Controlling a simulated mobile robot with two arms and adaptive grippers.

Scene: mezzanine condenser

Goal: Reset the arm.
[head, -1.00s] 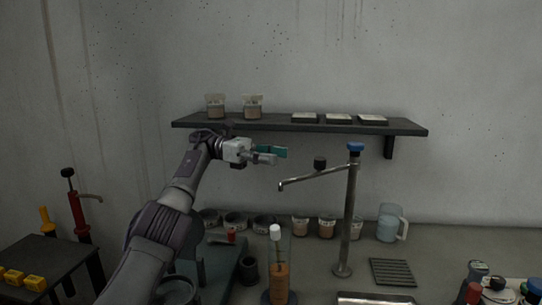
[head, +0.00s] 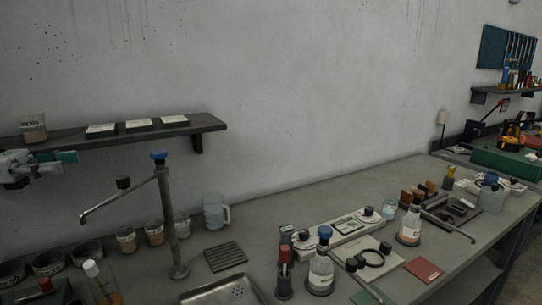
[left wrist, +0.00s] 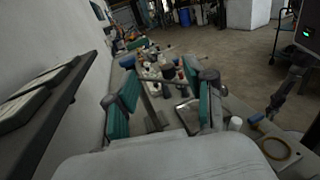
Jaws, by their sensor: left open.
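My left gripper (head: 38,167) is at the far left edge of the head view, just in front of and below the wall shelf (head: 120,138). It is open with nothing between its fingers. In the left wrist view its two teal-padded fingers (left wrist: 160,100) stand apart over the bench, with the shelf (left wrist: 45,95) close on the left. Most of the left arm is outside the head view. My right gripper is not seen.
The shelf carries a beaker (head: 32,127) and several flat dishes. A tall faucet (head: 170,215) with a blue cap stands on the bench below. A jug (head: 214,212), a drain rack (head: 225,256), a sink tray (head: 222,291) and flasks (head: 321,270) stand further right.

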